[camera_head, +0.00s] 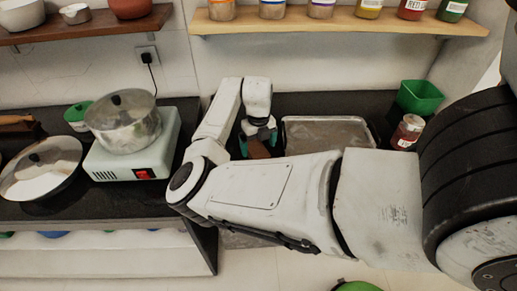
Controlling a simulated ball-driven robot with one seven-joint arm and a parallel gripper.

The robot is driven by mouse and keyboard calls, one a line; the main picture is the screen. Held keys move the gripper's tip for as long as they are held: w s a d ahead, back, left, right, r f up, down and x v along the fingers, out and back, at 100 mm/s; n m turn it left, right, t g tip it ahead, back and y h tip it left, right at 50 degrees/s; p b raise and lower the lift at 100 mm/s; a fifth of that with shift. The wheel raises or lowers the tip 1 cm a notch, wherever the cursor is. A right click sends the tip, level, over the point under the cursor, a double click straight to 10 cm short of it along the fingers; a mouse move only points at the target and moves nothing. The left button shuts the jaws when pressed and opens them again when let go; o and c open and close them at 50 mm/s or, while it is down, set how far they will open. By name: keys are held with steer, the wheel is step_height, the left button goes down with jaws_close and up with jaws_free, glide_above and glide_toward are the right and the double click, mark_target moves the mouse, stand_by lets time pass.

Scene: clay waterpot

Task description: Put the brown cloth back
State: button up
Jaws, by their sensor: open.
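My gripper (258,143) is in the middle of the head view, pointing down over the dark counter, with its teal fingertips apart. A brown cloth (258,149) shows as a small patch between and just below the fingertips. Its lower part is hidden behind my arm. I cannot tell whether the fingers touch it.
A metal tray (328,121) lies right of the gripper. A can (407,132) and green container (420,96) stand farther right. Left are a steel pot (123,122) on a white cooker (134,159) and a lidded pan (42,168). Loaded shelves hang above.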

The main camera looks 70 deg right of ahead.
mark_target(259, 151)
steer(key=s+d+r+n+h, duration=0.2)
steer(key=s+r+n+h, duration=0.2)
steer(key=r+n, duration=0.55)
steer(key=w+a+f+n+t, duration=0.1)
steer(key=a+f+n, duration=0.3)
steer(key=a+n, duration=0.45)
steer(key=w+a+f+n, duration=0.1)
steer(key=a+f+n, duration=0.3)
steer(key=n, duration=0.8)
steer(key=s+a+f+n+y, duration=0.1)
steer(key=s+a+f+n, duration=0.1)
steer(key=a+n, duration=0.3)
steer(key=s+a+f+n+y, duration=0.1)
steer(key=s+a+f+n, duration=0.1)
steer(key=a, duration=0.6)
steer(key=s+a+f+n+y, duration=0.1)
steer(key=s+a+f+n, duration=0.2)
steer(key=a+n, duration=0.4)
steer(key=shift+s+a+n+y+b, duration=0.15)
steer(key=shift+s+n+y+b, duration=0.2)
steer(key=shift+s, duration=0.45)
